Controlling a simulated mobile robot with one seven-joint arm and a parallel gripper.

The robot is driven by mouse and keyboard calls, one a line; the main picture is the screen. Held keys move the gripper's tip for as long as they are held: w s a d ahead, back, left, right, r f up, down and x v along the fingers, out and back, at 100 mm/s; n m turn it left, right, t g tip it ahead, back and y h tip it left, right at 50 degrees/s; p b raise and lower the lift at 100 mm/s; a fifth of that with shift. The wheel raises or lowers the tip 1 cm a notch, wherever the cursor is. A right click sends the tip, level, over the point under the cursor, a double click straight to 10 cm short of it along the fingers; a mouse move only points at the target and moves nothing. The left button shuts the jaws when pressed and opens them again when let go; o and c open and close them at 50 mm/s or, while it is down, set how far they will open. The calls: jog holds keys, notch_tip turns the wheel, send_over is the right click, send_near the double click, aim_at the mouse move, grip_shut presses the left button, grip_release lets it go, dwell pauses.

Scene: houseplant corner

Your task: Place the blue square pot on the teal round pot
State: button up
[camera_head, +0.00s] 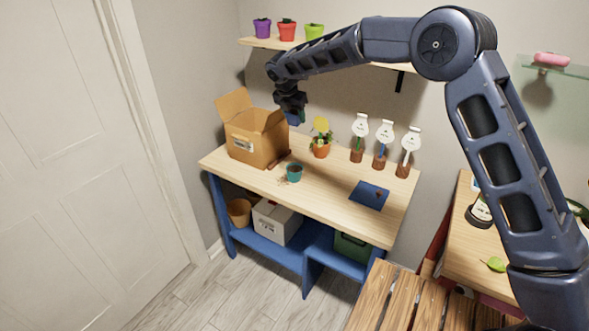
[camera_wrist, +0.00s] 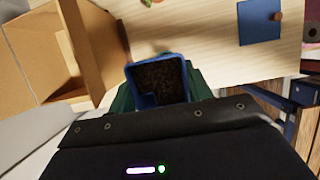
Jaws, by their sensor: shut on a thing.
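My gripper (camera_head: 292,108) is shut on the blue square pot (camera_head: 296,119) and holds it in the air above the table. In the wrist view the blue pot (camera_wrist: 158,62) shows its square rim and dark soil inside, with dark green shapes on both sides. The teal round pot (camera_head: 294,173) stands upright on the wooden table, well below the held pot and apart from it. I cannot make out the teal pot in the wrist view.
An open cardboard box (camera_head: 255,140) stands left of the teal pot. A potted yellow flower (camera_head: 320,145) and several brown pots with white tags stand behind it. A blue mat (camera_head: 369,195) lies at right. A shelf (camera_head: 262,43) with small pots hangs above.

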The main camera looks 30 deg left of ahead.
jog(key=shift+f+g, duration=0.1)
jog(key=shift+g, duration=0.4)
jog(key=shift+s+f, duration=0.1)
jog(key=shift+f, duration=0.2)
notch_tip(320, 180, down, 19)
jog(key=shift+f, duration=0.15)
jog(key=shift+f, duration=0.45)
jog(key=o, duration=1.4)
jog(key=shift+r, duration=0.1)
jog(key=shift+r, duration=0.3)
jog(key=v, duration=1.2)
